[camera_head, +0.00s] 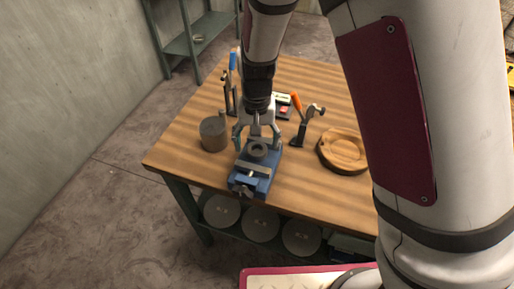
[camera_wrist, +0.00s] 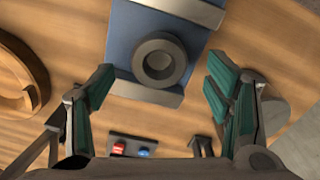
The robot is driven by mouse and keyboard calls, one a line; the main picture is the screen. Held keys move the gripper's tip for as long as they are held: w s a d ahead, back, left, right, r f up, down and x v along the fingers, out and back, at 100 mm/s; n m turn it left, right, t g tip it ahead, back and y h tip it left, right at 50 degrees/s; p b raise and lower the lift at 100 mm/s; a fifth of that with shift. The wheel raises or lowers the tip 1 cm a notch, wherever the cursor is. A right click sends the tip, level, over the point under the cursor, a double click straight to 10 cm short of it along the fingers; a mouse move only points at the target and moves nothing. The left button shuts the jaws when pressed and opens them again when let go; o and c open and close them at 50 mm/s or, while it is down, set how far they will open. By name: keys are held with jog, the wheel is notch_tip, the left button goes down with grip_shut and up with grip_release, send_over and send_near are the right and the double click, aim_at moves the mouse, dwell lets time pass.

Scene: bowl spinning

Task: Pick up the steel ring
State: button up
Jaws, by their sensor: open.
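The steel ring (camera_head: 257,149) is a small dark grey ring lying on the blue vise (camera_head: 251,182) on the wooden table. In the wrist view the ring (camera_wrist: 159,62) lies flat on the blue surface of the vise (camera_wrist: 127,37), near its end, with its round hole visible. My gripper (camera_head: 257,140) is over the vise in the head view. The gap in height between fingers and ring is hard to tell.
A grey cylinder (camera_head: 213,134) stands left of the vise. A round wooden piece (camera_head: 343,149) lies to the right. Upright clamps, one orange-handled (camera_head: 297,101) and one blue-handled (camera_head: 232,60), stand behind, near a small box with red and blue buttons (camera_wrist: 133,148). The table's front left is bare.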

aim_at(257, 151)
jog(key=shift+f, duration=1.35)
jog(key=c, duration=1.5)
jog(key=shift+r, duration=0.15)
